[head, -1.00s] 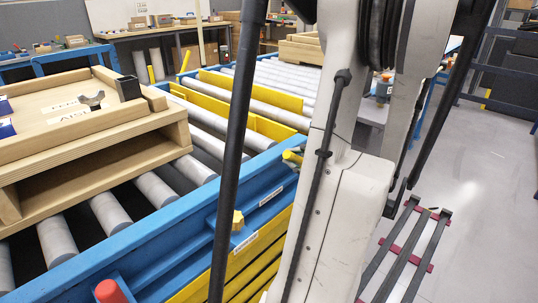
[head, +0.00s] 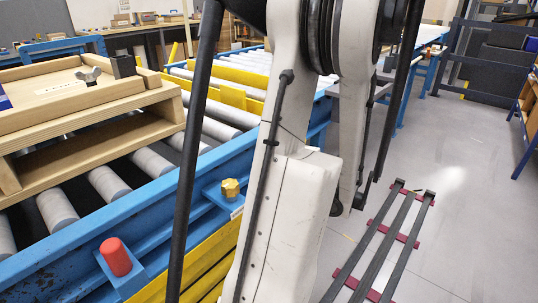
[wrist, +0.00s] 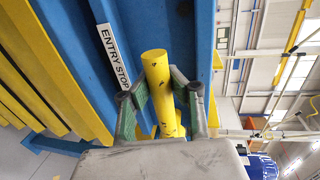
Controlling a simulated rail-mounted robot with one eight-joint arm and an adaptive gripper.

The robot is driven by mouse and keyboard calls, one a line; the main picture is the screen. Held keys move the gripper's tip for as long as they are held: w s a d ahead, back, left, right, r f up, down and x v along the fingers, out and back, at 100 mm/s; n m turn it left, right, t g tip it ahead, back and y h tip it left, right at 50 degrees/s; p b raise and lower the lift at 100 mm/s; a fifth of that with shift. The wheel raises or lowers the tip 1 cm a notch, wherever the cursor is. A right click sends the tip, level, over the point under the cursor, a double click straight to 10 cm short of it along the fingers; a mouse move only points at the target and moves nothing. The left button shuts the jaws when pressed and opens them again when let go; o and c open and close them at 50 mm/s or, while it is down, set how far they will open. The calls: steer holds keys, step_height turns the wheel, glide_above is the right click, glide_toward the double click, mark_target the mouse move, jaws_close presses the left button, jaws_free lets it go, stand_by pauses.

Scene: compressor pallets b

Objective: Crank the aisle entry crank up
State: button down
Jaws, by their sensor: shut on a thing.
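A yellow cylindrical handle (wrist: 156,66) stands in the middle of the wrist view, beside the blue frame of the conveyor. My gripper (wrist: 160,100) is shut on this handle, one green-padded finger on each side. The lower end of the handle and whatever it joins are largely hidden by my fingers and wrist. A white label reading "ENTRY STOP" (wrist: 113,55) is on the blue frame to the left of the handle. In the head view my arm covers the gripper and the held handle.
A blue roller conveyor (head: 150,205) carries a wooden pallet (head: 95,120). A yellow knob (head: 230,187) and a red button (head: 115,256) stick out from its side. Dark rails with red crosspieces (head: 378,258) lie on the floor to the right. The floor beyond is open.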

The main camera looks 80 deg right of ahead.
steer(key=shift+f, duration=0.15)
stand_by(0.3)
steer(key=c, duration=1.5)
jaws_free()
steer(key=shift+c, duration=0.2)
steer(key=v, duration=1.2)
